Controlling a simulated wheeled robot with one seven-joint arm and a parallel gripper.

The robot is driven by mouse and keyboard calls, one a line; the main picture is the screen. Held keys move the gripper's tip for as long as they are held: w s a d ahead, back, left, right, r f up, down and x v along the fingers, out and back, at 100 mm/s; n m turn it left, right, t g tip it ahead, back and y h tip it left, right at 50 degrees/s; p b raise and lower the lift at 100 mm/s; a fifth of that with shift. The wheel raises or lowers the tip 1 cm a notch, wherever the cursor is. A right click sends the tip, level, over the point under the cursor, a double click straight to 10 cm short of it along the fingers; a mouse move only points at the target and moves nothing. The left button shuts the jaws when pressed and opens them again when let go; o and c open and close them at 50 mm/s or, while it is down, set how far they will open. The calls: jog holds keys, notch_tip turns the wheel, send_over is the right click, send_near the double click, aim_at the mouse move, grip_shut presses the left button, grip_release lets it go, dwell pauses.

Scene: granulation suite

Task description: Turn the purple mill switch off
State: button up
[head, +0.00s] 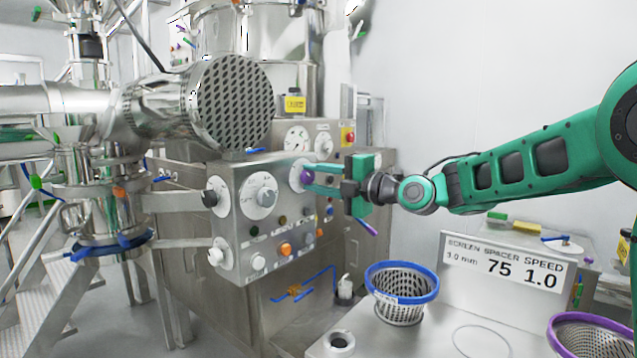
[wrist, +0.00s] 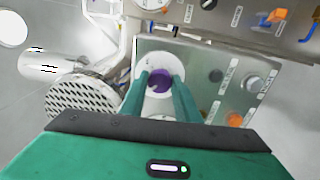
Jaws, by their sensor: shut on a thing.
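The purple mill switch (head: 306,176) is a round knob on a white dial on the steel control panel. In the wrist view the purple knob (wrist: 160,82) sits between my two green fingers. My gripper (head: 310,178) reaches the panel from the right, with its fingers closed on the knob's sides. In the wrist view my gripper (wrist: 159,84) partly covers the dial (wrist: 148,64), and the knob's pointer angle cannot be read.
White dials with grey knobs (head: 265,196) and several push buttons, one orange (head: 286,249), surround the switch. A perforated steel drum (head: 234,103) stands left. A blue-rimmed basket (head: 402,270) and a sign reading 75 and 1.0 (head: 503,268) stand on the bench below my arm.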

jog(key=o, duration=1)
jog(key=shift+a+f, duration=0.15)
jog(key=shift+a, duration=0.1)
jog(key=shift+o, duration=0.2)
jog(key=shift+d, duration=0.1)
jog(key=shift+s+d, duration=0.3)
jog(key=shift+d, duration=0.2)
jog(key=v, duration=0.9)
jog(key=shift+s+d, duration=0.25)
